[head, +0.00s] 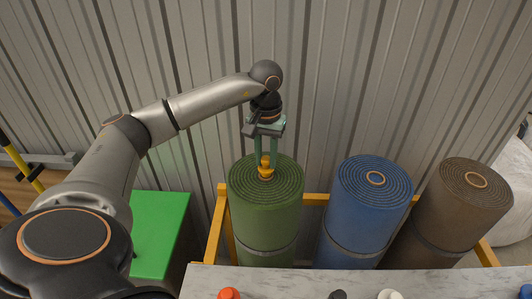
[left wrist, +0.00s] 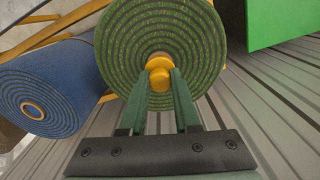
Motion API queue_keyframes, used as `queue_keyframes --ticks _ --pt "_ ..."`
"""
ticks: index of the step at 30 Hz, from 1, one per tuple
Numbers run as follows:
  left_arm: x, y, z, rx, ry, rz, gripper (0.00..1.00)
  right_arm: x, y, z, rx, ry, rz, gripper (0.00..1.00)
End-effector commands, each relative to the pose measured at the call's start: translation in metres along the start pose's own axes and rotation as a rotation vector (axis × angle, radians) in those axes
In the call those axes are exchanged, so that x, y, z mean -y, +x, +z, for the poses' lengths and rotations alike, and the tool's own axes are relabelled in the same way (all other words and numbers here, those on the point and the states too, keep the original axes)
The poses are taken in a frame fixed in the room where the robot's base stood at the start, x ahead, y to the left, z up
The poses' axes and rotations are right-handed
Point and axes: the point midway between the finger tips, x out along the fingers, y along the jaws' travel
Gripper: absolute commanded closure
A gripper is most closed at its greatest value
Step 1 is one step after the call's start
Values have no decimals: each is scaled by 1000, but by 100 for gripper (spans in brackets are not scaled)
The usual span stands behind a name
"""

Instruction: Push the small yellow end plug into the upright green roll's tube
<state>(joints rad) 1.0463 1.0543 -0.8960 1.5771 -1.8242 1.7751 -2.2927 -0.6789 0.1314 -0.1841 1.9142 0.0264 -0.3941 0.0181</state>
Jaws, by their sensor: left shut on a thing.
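The upright green roll (head: 264,215) stands in the yellow frame, and its spiral top also shows in the left wrist view (left wrist: 205,45). My left gripper (head: 266,158) comes down from above over the middle of the roll. It is shut on the small yellow end plug (head: 265,173), with green fingers on either side of its knob. In the left wrist view the plug (left wrist: 159,66) sits at the centre of the spiral. The plug covers the tube's mouth, so I cannot tell how deep it is. My right gripper is not in view.
A blue roll (head: 368,210) and a brown roll (head: 462,220) stand to the right, each with an open tube. A marble-look counter (head: 260,279) with an orange-red object (head: 228,293) lies in front. A green box (head: 158,230) stands left. A corrugated wall (head: 350,70) closes the back.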

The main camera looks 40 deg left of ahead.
Motion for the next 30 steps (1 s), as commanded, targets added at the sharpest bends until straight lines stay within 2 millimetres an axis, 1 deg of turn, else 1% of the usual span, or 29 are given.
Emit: queue_keyframes --ticks 23,24,30 --pt "0 21 0 0 -1 0 100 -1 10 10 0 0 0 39" --pt "0 21 0 0 -1 0 69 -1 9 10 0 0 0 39" --pt "0 20 0 0 -1 0 46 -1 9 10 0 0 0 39"
